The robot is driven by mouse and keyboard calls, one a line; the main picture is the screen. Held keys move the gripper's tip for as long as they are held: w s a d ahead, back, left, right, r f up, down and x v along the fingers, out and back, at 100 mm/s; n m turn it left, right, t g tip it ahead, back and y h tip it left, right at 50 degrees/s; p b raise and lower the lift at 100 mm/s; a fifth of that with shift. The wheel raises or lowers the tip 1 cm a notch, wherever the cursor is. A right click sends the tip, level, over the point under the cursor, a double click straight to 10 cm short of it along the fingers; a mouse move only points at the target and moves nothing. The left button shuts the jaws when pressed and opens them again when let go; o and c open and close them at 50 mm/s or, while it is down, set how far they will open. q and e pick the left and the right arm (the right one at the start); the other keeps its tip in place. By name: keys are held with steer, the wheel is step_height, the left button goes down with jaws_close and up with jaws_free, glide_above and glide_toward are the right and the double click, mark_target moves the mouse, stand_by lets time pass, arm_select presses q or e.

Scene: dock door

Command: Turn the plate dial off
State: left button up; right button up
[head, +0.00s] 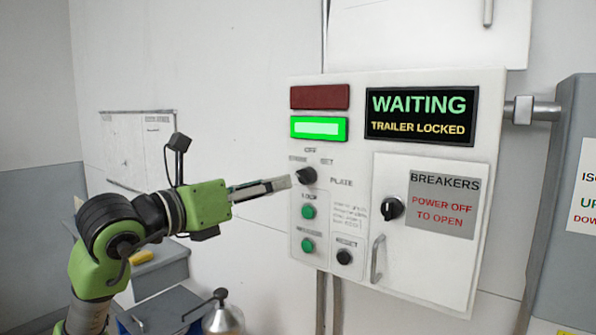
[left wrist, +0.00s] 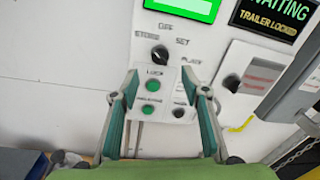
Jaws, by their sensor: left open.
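The plate dial (head: 306,176) is a black round knob on the white control box, with OFF printed above it. In the left wrist view the dial (left wrist: 159,54) has STORE at its left and SET at its right. Its pointer seems to lean to the upper left, towards STORE, not straight up. My left gripper (head: 283,184) reaches in from the left, its tips close to the dial in the picture. In the left wrist view the gripper (left wrist: 165,92) is open and empty, with the dial ahead, beyond its fingertips. My right gripper is not in view.
Green buttons (head: 308,212) and a black reset button (head: 344,257) sit below the dial. The breakers door (head: 425,270) has another black knob (head: 392,208) and a handle (head: 377,258). The display (head: 420,115) reads WAITING, TRAILER LOCKED; the green lamp (head: 319,129) is lit.

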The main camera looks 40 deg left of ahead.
mark_target(300, 178)
arm_select(q)
steer(key=w+p, duration=0.2)
steer(key=w, duration=0.5)
steer(key=shift+w+a+p, duration=0.2)
steer(key=shift+p, duration=0.15)
steer(key=shift+w, duration=0.4)
steer(key=shift+w+p, duration=0.35)
steer(key=shift+w, duration=0.1)
steer(key=shift+w+f, duration=0.1)
steer(key=shift+w, duration=0.05)
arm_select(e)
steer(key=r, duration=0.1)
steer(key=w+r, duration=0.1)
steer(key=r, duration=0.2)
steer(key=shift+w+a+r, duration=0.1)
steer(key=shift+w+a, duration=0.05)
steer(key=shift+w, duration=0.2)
arm_select(q)
steer(key=c, duration=1.1)
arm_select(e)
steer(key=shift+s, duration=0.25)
